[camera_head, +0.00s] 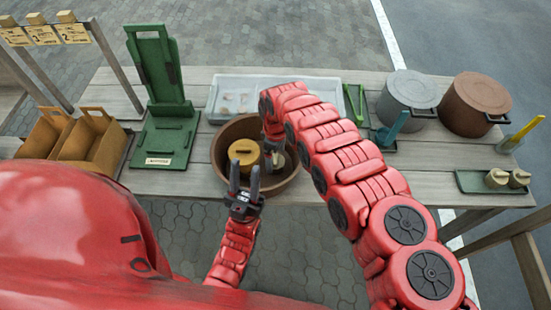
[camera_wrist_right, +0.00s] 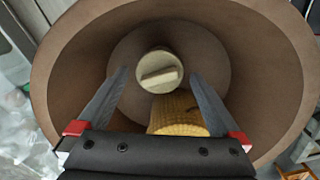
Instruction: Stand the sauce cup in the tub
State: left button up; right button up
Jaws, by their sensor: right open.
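The brown round tub (camera_head: 219,140) stands at the front edge of the table; its wall (camera_wrist_right: 75,75) fills the right wrist view. A small cream sauce cup (camera_wrist_right: 160,73) with a bar-shaped lid grip stands inside, seen from above and seemingly upright on the floor. In the head view the cup (camera_head: 279,160) is partly hidden by my right arm. My right gripper (camera_wrist_right: 158,78) is open above the tub, fingers on either side of the cup, with no clear contact. My left gripper (camera_head: 245,175) is open and empty in front of the tub.
A yellow woven container (camera_wrist_right: 178,113) sits beside the cup in the tub. A clear bin (camera_head: 213,100) stands behind it, a green stand (camera_head: 160,90) to the left. Pots (camera_head: 410,90) and a tray with two similar cups (camera_head: 480,188) are on the right.

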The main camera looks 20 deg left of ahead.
notch_tip(320, 180, up, 8)
jog(key=shift+r+b, duration=0.2)
jog(key=shift+b, duration=0.55)
